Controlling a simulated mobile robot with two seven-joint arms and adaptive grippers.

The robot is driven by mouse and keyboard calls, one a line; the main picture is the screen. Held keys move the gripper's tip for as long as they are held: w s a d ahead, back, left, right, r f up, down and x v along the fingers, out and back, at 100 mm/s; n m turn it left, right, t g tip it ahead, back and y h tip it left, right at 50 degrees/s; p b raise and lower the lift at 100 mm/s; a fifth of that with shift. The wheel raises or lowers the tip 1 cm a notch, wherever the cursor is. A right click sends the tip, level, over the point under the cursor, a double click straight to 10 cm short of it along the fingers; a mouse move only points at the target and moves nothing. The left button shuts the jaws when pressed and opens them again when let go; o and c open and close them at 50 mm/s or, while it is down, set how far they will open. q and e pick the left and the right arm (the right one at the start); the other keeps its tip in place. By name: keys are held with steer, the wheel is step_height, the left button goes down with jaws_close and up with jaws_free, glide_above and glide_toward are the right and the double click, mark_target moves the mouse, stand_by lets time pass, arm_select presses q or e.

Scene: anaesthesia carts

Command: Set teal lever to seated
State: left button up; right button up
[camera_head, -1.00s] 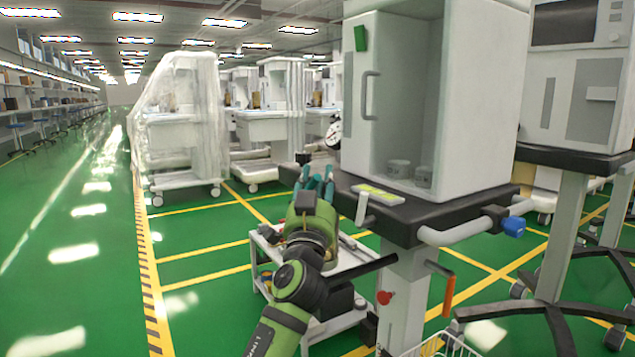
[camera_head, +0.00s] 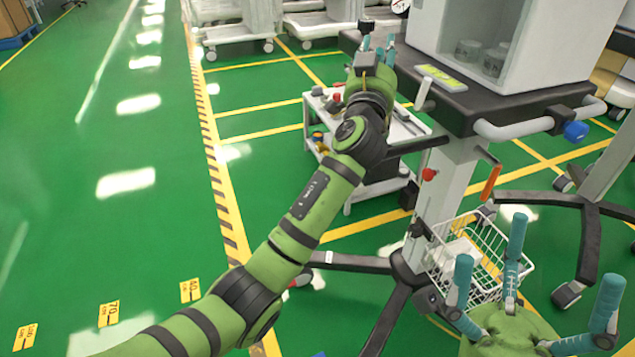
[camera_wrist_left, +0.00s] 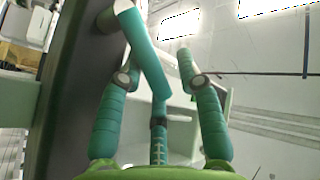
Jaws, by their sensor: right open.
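A smooth teal bar, which looks like the teal lever (camera_wrist_left: 146,52), slants across the upper middle of the left wrist view, its upper end at a pale round joint beside a dark edge. My left gripper (camera_wrist_left: 155,75) is open, its teal fingers spread on both sides of the bar. The bar's lower end is close to the middle finger; I cannot tell whether they touch. In the head view my left gripper (camera_head: 377,42) is at the left end of the black platform, and the lever cannot be told from the fingers. My right gripper (camera_head: 532,262) is open and empty at lower right.
The black platform (camera_head: 470,105) carries a white cabinet (camera_head: 545,40). Below are an orange handle (camera_head: 490,182), a red knob (camera_head: 429,174) and a white wire basket (camera_head: 470,245). A white trolley (camera_head: 345,150) stands behind my left arm. The green floor at left is clear.

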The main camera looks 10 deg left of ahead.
arm_select(q)
steer(key=shift+w+a+r+n+g+y+p, duration=0.2)
steer(key=shift+w+r+n+g+p, duration=0.3)
steer(key=shift+p, duration=1.65)
steer(key=shift+w+a+r+n+g+y+p, duration=0.2)
steer(key=shift+n+g+p, duration=0.45)
steer(key=shift+p, duration=1.45)
steer(key=shift+w+a+r+n+g+y+p, duration=0.25)
steer(key=shift+g+p, duration=0.5)
steer(key=shift+p, duration=1.4)
steer(key=s, duration=0.7)
steer(key=s+a+f+g+p, duration=0.2)
steer(key=s+f+g, duration=0.1)
steer(key=f, duration=0.8)
steer(key=s+a+f+m+g+p, duration=0.1)
steer(key=s+f, duration=0.3)
steer(key=f, duration=0.7)
steer(key=s+a+f+g+p, duration=0.3)
steer(key=s+f+g+p, duration=0.1)
steer(key=f, duration=0.7)
steer(key=shift+s+a+f+g+h, duration=0.2)
steer(key=shift+a+f+g+h, duration=0.05)
steer(key=shift+a+g+h, duration=0.1)
